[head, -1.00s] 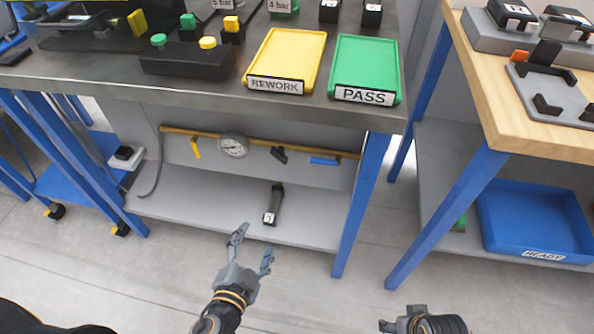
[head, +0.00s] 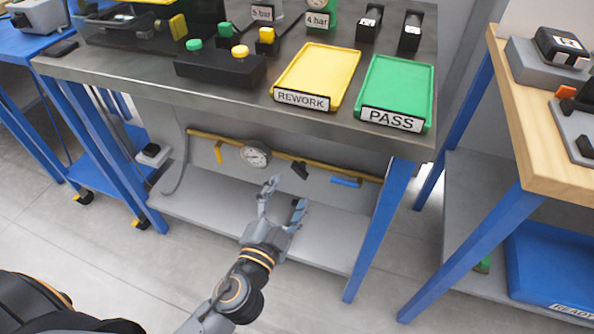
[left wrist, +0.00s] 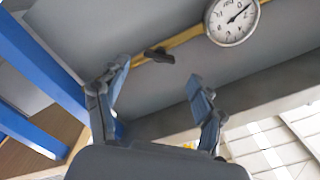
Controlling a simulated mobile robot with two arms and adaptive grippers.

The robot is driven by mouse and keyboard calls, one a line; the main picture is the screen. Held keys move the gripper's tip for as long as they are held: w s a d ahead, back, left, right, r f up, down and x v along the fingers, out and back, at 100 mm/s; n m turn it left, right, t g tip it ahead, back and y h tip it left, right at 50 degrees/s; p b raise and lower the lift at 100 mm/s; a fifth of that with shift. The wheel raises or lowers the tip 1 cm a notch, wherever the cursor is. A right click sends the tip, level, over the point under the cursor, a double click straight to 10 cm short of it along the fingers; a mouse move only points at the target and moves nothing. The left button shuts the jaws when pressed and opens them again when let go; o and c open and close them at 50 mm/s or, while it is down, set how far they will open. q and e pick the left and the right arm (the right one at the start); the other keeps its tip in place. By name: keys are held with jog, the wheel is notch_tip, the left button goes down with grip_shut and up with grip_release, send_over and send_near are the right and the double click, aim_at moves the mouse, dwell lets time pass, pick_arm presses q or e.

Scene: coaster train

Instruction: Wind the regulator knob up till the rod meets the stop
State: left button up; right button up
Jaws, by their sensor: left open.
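A small black knob-like fitting (head: 300,170) sits on the yellow pipe (head: 230,142) under the bench, right of a round gauge (head: 255,156). I take it for the regulator knob. My left gripper (head: 284,195) is open and empty, below and in front of it. In the left wrist view the black fitting (left wrist: 158,54) shows beyond the gap between the open fingers (left wrist: 158,78), apart from them. The gauge (left wrist: 232,18) is at upper right there. I cannot make out a rod or stop. My right gripper is out of view.
The bench edge and the yellow REWORK tray (head: 318,76) and green PASS tray (head: 396,88) overhang the pipe. A blue handle (head: 346,182) and a yellow handle (head: 218,152) flank the fitting. A grey lower shelf (head: 215,205) lies below; blue legs (head: 380,230) stand at the sides.

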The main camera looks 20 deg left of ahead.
aim_at(298, 174)
pick_arm(q)
jog(key=shift+w+d, duration=0.1)
jog(key=shift+w, duration=2.65)
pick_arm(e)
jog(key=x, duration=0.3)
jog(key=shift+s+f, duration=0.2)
pick_arm(q)
jog(key=c, duration=1.2)
jog(key=shift+o, duration=0.2)
jog(key=shift+p, duration=0.3)
